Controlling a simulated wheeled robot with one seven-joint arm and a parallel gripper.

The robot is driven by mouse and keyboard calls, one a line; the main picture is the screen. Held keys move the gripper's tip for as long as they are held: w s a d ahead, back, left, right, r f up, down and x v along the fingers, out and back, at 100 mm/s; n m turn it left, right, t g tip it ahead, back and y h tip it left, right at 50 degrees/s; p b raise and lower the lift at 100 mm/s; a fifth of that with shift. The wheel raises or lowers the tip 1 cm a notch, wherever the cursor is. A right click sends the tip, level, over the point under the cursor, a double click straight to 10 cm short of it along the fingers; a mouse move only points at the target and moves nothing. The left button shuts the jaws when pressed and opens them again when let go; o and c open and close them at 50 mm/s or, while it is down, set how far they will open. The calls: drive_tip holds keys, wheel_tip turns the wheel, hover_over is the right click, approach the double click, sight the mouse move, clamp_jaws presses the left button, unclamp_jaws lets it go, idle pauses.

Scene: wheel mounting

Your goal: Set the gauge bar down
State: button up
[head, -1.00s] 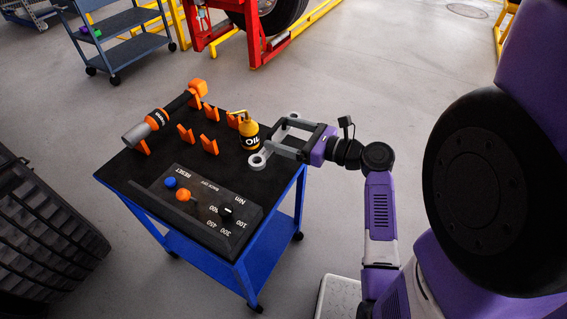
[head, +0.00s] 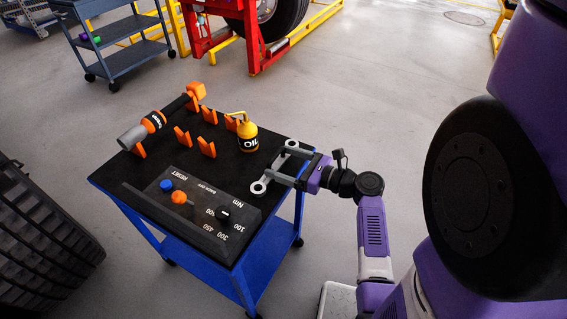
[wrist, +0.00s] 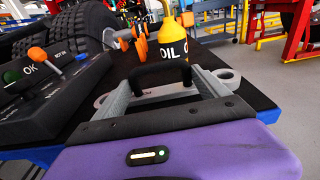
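The gauge bar (head: 274,168) is a grey bar with a ring at each end. It is at the right edge of the black cart top, low over it or touching; I cannot tell which. My gripper (head: 289,167) reaches in from the right, its two grey fingers wide apart at the bar. In the wrist view, the fingertips (wrist: 161,78) meet the two sides of the bar's black arched handle (wrist: 160,72). The bar's ring ends (wrist: 229,76) show outside the fingers, and the fingers hide part of the bar.
The blue cart (head: 232,262) carries a yellow oil bottle (head: 249,138) just beyond the bar, several orange holders (head: 207,147), a torque tool (head: 154,122) and a control panel (head: 200,205). A large tyre (head: 40,235) stands at left. Some cart top is free beside the bottle.

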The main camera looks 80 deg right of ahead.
drive_tip(key=shift+o, duration=1.3)
drive_tip(key=shift+f, duration=0.1)
drive_tip(key=p+v, duration=0.1)
drive_tip(key=v, duration=1.1)
